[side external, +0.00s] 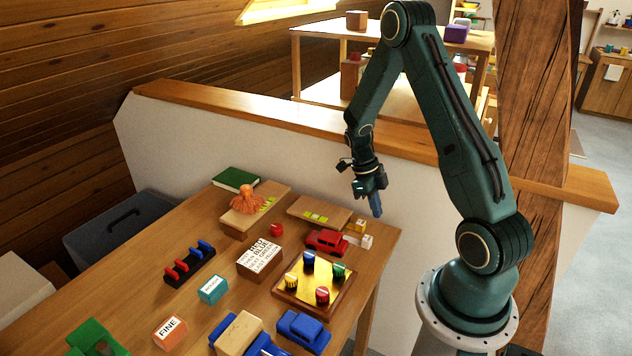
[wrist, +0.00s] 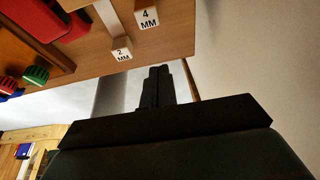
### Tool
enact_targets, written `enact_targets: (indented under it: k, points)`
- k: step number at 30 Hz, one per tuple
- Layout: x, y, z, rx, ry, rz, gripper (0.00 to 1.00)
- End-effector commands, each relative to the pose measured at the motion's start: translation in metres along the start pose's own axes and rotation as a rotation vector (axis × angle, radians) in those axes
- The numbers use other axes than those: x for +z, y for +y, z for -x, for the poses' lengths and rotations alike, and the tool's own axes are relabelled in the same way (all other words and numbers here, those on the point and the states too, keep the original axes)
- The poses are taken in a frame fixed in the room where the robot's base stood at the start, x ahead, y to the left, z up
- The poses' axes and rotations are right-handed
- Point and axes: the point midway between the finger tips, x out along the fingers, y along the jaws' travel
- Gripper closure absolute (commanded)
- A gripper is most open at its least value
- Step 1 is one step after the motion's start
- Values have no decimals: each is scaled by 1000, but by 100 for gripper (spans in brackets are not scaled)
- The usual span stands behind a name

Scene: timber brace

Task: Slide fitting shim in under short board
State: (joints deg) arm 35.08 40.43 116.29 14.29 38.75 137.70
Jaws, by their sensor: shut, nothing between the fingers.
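My gripper (side external: 377,208) points down, shut and empty, above and right of the shims. Its fingers also show in the wrist view (wrist: 158,72), apart from both shims.
A red car (side external: 327,241) sits beside the shims, in front of the short board. A longer board (side external: 238,220) with an orange octopus (side external: 248,198) is to the left. A framed yellow panel with coloured knobs (side external: 313,288) lies nearer. A low wall (side external: 260,150) stands behind the table.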

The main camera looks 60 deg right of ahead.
Motion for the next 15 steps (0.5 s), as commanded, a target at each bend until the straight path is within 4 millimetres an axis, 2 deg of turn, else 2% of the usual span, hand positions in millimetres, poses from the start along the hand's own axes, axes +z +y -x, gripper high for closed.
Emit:
enact_targets:
  k: [1,6,15]
  points:
    - [1,-1,10,-3,-4,0,100]
    - [0,-1,32,-2,-1,-2,100]
    - [0,0,48,-1,1,0,100]
